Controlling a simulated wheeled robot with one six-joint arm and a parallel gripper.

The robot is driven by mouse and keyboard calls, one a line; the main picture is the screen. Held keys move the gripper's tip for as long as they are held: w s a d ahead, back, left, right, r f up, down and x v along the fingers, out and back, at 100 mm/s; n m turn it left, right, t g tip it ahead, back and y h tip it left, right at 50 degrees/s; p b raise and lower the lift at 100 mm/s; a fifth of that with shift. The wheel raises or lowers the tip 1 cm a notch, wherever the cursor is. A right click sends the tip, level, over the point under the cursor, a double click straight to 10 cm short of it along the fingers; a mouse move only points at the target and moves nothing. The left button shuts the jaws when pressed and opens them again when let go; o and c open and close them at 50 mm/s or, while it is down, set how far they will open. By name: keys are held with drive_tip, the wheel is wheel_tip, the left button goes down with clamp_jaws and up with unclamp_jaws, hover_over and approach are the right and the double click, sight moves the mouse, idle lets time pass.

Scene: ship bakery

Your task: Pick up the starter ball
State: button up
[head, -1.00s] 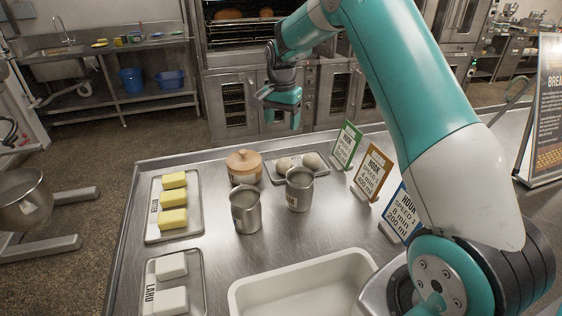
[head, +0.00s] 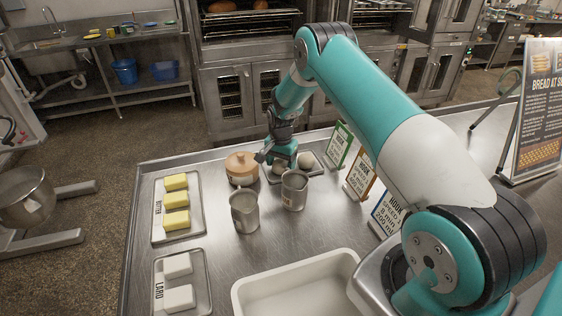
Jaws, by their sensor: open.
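Pale dough balls sit on a small metal tray (head: 318,171) at the back of the steel table. One pale ball (head: 305,160) shows just right of my gripper. Another pale ball (head: 278,169) is partly hidden under it. I cannot read which ball is the starter. My gripper (head: 277,160) is open and points down over the tray's left part, with its fingers close to the balls. I cannot tell whether they touch one.
A lidded tan crock (head: 241,168) stands close to the left of my gripper. Two metal jugs (head: 244,210) (head: 294,190) stand in front. Sign cards (head: 340,146) stand to the right. Butter (head: 177,200) and lard (head: 178,265) trays lie left; a white tub (head: 300,285) is nearest.

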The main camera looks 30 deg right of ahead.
drive_tip(key=shift+f, duration=0.5)
drive_tip(key=c, duration=0.6)
drive_tip(key=shift+r, duration=0.15)
wheel_tip(320, 180, up, 20)
drive_tip(key=b, duration=0.6)
